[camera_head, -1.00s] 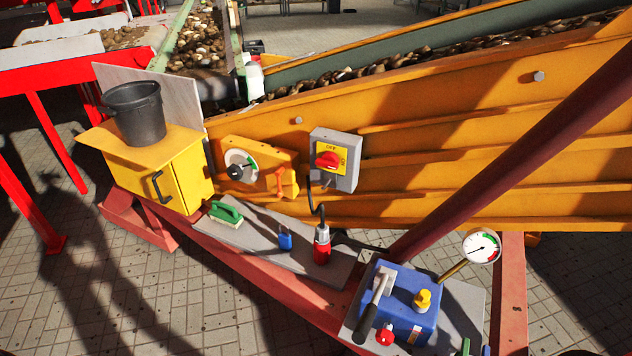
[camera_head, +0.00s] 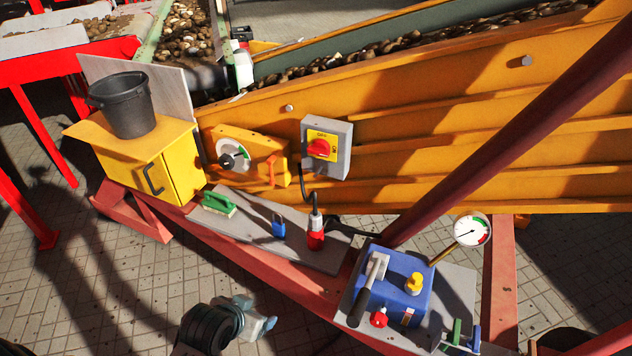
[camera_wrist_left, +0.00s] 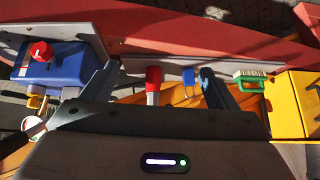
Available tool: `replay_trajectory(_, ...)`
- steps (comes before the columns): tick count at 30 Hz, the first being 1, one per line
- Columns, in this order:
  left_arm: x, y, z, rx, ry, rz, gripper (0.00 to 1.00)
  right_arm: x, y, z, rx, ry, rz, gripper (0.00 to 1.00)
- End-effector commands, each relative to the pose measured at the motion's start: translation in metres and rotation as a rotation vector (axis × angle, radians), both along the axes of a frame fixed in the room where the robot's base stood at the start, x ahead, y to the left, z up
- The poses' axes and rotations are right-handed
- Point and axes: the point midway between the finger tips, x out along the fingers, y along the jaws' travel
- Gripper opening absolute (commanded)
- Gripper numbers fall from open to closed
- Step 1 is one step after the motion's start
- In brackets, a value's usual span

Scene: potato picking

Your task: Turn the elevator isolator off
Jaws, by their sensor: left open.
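The elevator isolator (camera_head: 341,160) is a grey box on the orange elevator side, with a yellow plate and a red rotary knob (camera_head: 319,148). The plate has lettering at the top and right; the knob's exact setting is too small to tell. A dark cable runs down from the box to a red plug (camera_head: 316,236). My left gripper (camera_head: 258,318) is low in the head view, in front of the bench and well below the isolator. In the left wrist view the gripper (camera_wrist_left: 160,72) has its fingers apart with nothing held. The isolator cannot be made out there.
A grey shelf holds a green brush (camera_head: 219,203) and a blue padlock (camera_head: 278,228). A yellow cabinet (camera_head: 178,172) with a black bucket (camera_head: 124,105) stands left. A blue pump box (camera_head: 400,295) with lever and gauge (camera_head: 472,230) stands right. A dark red diagonal pole (camera_head: 480,150) crosses right of the isolator.

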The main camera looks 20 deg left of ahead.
Motion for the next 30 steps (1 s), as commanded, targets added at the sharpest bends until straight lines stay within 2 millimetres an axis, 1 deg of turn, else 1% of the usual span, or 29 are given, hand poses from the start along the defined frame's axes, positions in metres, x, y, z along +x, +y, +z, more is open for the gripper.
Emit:
replay_trajectory(1, 0.017, -0.003, 0.006, -0.01, -0.047, -0.008, 0.81, 0.001, 0.003, 0.0, 0.003, -0.001, -0.001, 0.36)
replay_trajectory(5, 0.061, -0.009, 0.022, -0.035, -0.173, -0.029, 0.81, 0.003, 0.008, 0.0, 0.008, -0.005, -0.003, 0.36)
replay_trajectory(8, 0.099, -0.013, 0.036, -0.057, -0.285, -0.043, 0.81, 0.004, 0.008, 0.0, 0.009, -0.006, -0.003, 0.36)
replay_trajectory(9, 0.117, -0.015, 0.044, -0.066, -0.337, -0.046, 0.81, 0.004, 0.007, 0.0, 0.008, -0.006, -0.003, 0.36)
replay_trajectory(11, 0.145, -0.018, 0.057, -0.081, -0.421, -0.053, 0.81, 0.004, 0.006, 0.0, 0.006, -0.006, -0.002, 0.36)
replay_trajectory(12, 0.165, -0.019, 0.067, -0.092, -0.484, -0.055, 0.81, 0.004, 0.005, 0.0, 0.005, -0.006, -0.001, 0.36)
replay_trajectory(14, 0.196, -0.021, 0.086, -0.108, -0.583, -0.057, 0.81, 0.004, 0.003, 0.001, 0.003, -0.006, -0.001, 0.36)
replay_trajectory(15, 0.215, -0.021, 0.099, -0.118, -0.65, -0.055, 0.81, 0.004, 0.002, 0.001, 0.002, -0.006, 0.0, 0.36)
replay_trajectory(18, 0.253, -0.022, 0.13, -0.139, -0.791, -0.047, 0.81, 0.004, -0.001, 0.001, -0.001, -0.006, 0.0, 0.36)
replay_trajectory(21, 0.275, -0.021, 0.151, -0.15, -0.883, -0.038, 0.81, 0.004, -0.003, 0.001, -0.003, -0.005, 0.001, 0.36)
replay_trajectory(24, 0.287, -0.021, 0.163, -0.157, -0.93, -0.031, 0.81, 0.004, -0.005, 0.001, -0.005, -0.005, 0.002, 0.36)
replay_trajectory(28, 0.3, -0.021, 0.167, -0.157, -0.945, -0.028, 0.81, 0.003, -0.005, 0.003, -0.006, -0.004, 0.002, 0.36)
replay_trajectory(30, 0.31, -0.023, 0.167, -0.158, -0.943, -0.028, 0.81, 0.002, -0.005, 0.005, -0.006, -0.003, 0.002, 0.36)
